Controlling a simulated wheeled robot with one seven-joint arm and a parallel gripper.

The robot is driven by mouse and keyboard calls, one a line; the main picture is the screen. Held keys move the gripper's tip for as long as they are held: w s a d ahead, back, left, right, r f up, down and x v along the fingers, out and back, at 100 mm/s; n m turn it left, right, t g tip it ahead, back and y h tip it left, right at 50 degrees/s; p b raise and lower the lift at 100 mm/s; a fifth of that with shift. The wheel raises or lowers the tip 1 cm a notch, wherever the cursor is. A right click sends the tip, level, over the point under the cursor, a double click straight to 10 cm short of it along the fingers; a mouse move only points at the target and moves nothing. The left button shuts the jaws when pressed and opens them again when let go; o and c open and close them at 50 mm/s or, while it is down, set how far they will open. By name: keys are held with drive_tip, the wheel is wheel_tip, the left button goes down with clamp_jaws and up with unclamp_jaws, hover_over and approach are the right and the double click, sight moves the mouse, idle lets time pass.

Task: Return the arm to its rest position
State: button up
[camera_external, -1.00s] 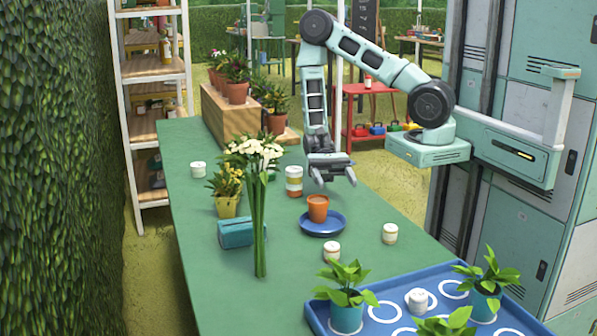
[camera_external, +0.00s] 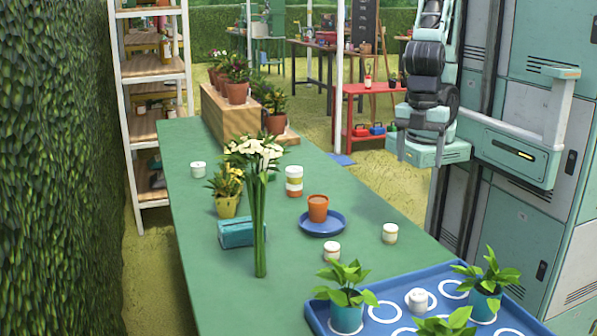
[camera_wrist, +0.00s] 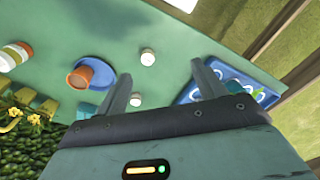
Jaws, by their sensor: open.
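My arm (camera_external: 428,90) is folded up at the right side of the external view, beside the green table (camera_external: 300,175), and its upper part runs out of the top of the frame. The table lies beyond and below the fingers. An orange pot (camera_external: 318,208) stands on a blue saucer (camera_external: 322,229) on the table.
White flowers (camera_external: 255,152), a yellow pot (camera_external: 227,206), a teal box (camera_external: 240,233) and several small jars stand on the table. A blue tray (camera_external: 385,322) with potted plants is at the near right. A red cart (camera_external: 370,90) stands behind. Lockers (camera_external: 530,100) are at the right.

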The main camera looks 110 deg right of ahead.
wheel_tip(320, 180, up, 7)
drive_tip(key=p, duration=0.7)
idle(0.6)
